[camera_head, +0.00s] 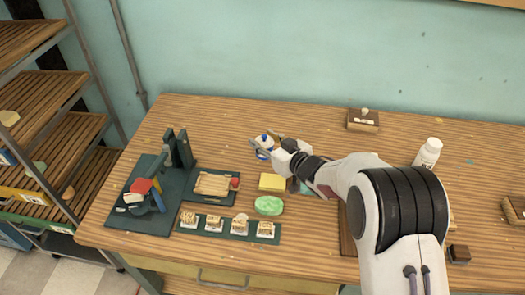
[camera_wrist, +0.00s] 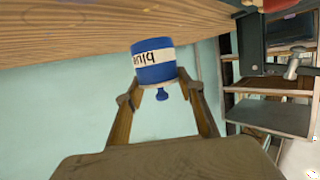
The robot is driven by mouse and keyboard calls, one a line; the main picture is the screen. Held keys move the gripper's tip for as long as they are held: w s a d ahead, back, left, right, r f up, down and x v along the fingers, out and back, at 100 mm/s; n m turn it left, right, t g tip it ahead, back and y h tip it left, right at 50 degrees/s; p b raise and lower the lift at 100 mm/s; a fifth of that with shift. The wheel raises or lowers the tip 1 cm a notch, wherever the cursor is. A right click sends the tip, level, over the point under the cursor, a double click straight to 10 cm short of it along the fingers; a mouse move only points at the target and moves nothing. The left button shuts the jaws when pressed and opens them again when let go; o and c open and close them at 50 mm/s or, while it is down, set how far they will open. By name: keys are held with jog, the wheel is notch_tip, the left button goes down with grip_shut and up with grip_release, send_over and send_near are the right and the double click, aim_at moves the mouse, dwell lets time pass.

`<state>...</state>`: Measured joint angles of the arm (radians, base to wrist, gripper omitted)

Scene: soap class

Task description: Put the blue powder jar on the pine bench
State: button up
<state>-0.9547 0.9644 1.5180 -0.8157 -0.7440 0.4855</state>
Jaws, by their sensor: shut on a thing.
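The blue powder jar (camera_head: 263,141) is small and blue with a white label band and a knobbed lid. It is at the back left of the wooden bench top (camera_head: 330,130). My gripper (camera_head: 267,147) reaches it from the right and is shut on it. In the wrist view the jar (camera_wrist: 154,63) sits between the two fingertips of my gripper (camera_wrist: 155,86), and its label reads "blue" upside down. The wooden surface (camera_wrist: 80,40) shows at the top of that view. I cannot tell whether the jar touches the bench.
A dark press (camera_head: 178,150), a wooden tray (camera_head: 215,183) and a strip of small soaps (camera_head: 228,225) stand at left. A yellow block (camera_head: 272,182) and green soap (camera_head: 268,205) lie in front. A white bottle (camera_head: 428,152) and wooden box (camera_head: 363,120) are at right. Shelves (camera_head: 60,150) stand far left.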

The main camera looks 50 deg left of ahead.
jog(key=shift+f, duration=0.3)
jog(key=shift+f, duration=0.1)
jog(key=shift+f, duration=1.8)
jog(key=shift+f, duration=0.15)
jog(key=o, duration=1.2)
jog(key=shift+v, duration=6)
